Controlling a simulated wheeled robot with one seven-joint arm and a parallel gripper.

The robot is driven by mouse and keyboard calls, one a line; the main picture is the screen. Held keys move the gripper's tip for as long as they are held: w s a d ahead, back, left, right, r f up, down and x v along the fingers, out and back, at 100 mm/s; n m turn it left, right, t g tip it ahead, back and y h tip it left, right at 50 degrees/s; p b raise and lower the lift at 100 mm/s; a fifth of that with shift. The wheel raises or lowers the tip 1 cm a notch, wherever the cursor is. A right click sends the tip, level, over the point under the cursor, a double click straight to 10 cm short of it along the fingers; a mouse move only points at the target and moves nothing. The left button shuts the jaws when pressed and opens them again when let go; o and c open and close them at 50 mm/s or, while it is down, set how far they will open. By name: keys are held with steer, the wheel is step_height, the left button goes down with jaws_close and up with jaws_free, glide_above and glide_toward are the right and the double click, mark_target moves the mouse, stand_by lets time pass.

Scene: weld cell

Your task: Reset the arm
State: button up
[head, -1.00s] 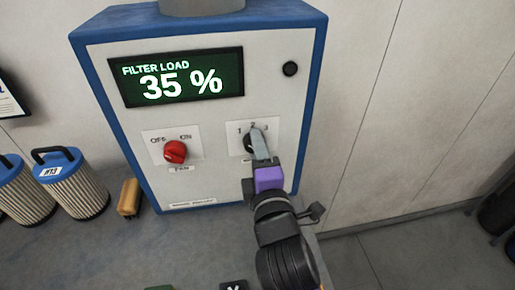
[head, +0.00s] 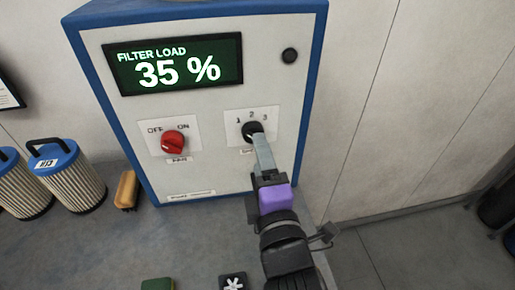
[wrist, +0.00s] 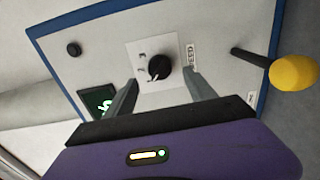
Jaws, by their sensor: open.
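My gripper (head: 257,142) is in front of the blue-edged white control panel (head: 215,130), just below and in front of the black rotary knob (head: 252,130). The knob sits on a white plate marked 1, 2, 3. In the wrist view my two grey fingers (wrist: 160,78) are apart, and the knob (wrist: 158,68) shows between and beyond them, with nothing held. A white mark shows on the knob; which number it points at is hard to tell.
The display (head: 174,64) reads FILTER LOAD 35 %. A red knob (head: 173,142) marked OFF and ON is to the left. A yellow-headed part (wrist: 293,72) with a dark stem shows in the wrist view.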

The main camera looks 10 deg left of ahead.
steer(key=shift+v, duration=0.95)
